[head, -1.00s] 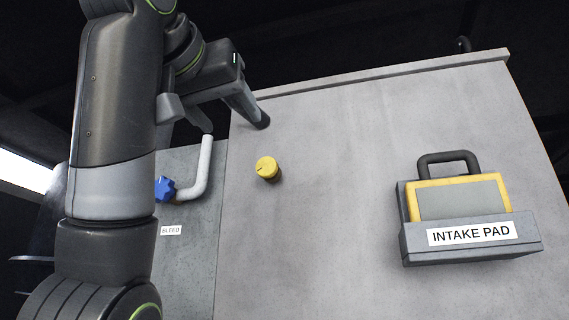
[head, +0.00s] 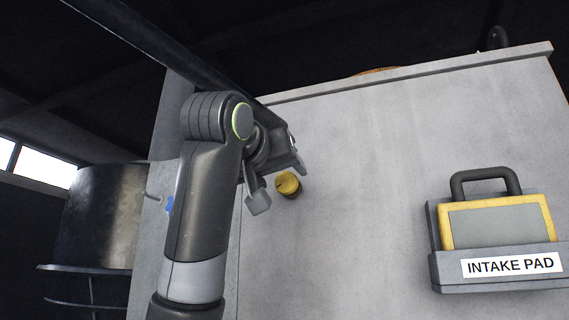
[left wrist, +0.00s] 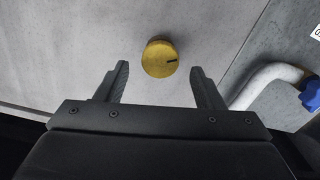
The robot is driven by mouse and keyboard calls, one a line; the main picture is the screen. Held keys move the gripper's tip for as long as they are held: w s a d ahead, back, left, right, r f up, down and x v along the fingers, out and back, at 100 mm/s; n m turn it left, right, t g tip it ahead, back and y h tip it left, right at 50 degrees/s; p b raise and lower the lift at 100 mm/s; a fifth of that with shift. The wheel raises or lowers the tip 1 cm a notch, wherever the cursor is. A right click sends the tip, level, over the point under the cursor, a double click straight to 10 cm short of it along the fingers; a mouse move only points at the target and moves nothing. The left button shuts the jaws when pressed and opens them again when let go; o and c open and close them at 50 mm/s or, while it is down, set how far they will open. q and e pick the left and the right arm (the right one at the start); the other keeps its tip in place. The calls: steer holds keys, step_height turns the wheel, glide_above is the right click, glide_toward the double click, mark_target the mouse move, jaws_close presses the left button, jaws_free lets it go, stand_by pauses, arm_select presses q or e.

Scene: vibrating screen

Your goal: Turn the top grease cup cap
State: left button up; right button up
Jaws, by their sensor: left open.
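The grease cup cap is a yellow round knob (head: 288,184) with a dark mark, on the grey panel in the head view. In the left wrist view the yellow cap (left wrist: 160,59) sits just beyond and between my open fingers, apart from them. My left gripper (left wrist: 160,85) is open and empty. In the head view my left gripper (head: 278,185) is beside the cap, with one finger to the cap's left. My right gripper is not in view.
A grey holder labelled INTAKE PAD (head: 445,284) with a yellow-framed pad (head: 495,225) is on the panel at right. A blue valve handle (left wrist: 311,95) on a white pipe (left wrist: 262,82) is right of the cap in the wrist view. The panel (head: 365,200) between cap and holder is bare.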

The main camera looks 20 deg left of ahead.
mark_target(286, 178)
arm_select(q)
steer(key=shift+w+p, duration=0.7)
steer(key=shift+w, duration=1.1)
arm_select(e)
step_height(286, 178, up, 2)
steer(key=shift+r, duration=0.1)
arm_select(q)
steer(key=shift+s, duration=0.1)
steer(key=shift+c, duration=0.3)
steer(key=c, duration=0.9)
steer(key=shift+m, duration=0.4)
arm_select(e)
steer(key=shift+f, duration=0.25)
arm_select(q)
steer(key=shift+d+m+b, duration=0.1)
steer(key=shift+m+b, duration=0.45)
steer(key=shift+m, duration=0.35)
steer(key=shift+d+m+b, duration=0.1)
steer(key=shift+m+b, duration=0.35)
steer(key=shift+m, duration=1.15)
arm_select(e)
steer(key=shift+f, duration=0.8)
arm_select(q)
steer(key=shift+r, duration=0.1)
